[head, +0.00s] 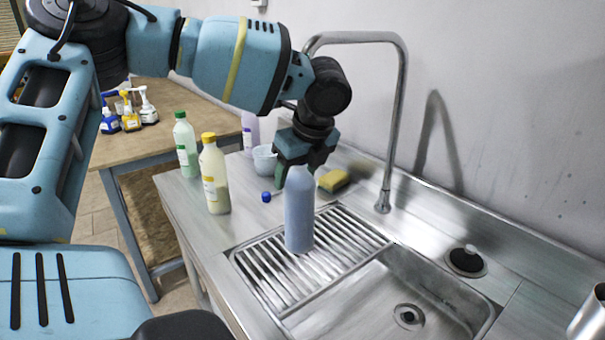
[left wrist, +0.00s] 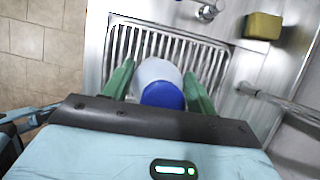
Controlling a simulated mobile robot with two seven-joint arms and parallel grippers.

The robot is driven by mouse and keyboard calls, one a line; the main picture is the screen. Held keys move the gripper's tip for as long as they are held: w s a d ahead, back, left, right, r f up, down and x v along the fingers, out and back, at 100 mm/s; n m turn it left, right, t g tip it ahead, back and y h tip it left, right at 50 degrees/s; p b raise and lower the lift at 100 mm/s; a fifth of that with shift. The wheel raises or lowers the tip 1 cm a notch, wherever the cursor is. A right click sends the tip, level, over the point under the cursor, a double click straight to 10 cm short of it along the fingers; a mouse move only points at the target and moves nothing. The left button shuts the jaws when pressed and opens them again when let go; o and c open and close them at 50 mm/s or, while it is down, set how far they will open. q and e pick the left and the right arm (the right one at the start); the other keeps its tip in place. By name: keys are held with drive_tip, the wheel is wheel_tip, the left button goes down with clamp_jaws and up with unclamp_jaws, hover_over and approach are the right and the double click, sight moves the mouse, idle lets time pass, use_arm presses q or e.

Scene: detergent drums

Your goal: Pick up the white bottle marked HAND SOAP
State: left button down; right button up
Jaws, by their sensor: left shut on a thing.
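A pale bluish-white bottle (head: 299,212) is upright over the ribbed drainer in the head view. No marking on it is readable. My left gripper (head: 298,166) points down and is shut on its top. In the left wrist view my gripper's green fingers (left wrist: 160,85) lie on both sides of the bottle (left wrist: 156,74), whose blue cap (left wrist: 162,96) faces the camera. The fingers hide the cap in the head view. I cannot tell whether the bottle's base touches the drainer. My right gripper is in neither view.
A yellow-capped bottle (head: 214,178) and green-capped bottle (head: 185,148) stand on the counter's left, near a small blue cap (head: 266,197). A bowl (head: 264,160), sponge (head: 333,181) and tall tap (head: 399,110) are behind. Pump bottles (head: 129,114) stand on the wooden table.

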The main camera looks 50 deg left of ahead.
use_arm(q)
drive_tip(key=s+a+p, duration=0.1)
drive_tip(key=s+p, duration=0.1)
drive_tip(key=s, duration=1.4)
drive_tip(key=shift+s+a, duration=0.15)
drive_tip(key=shift+s, duration=0.05)
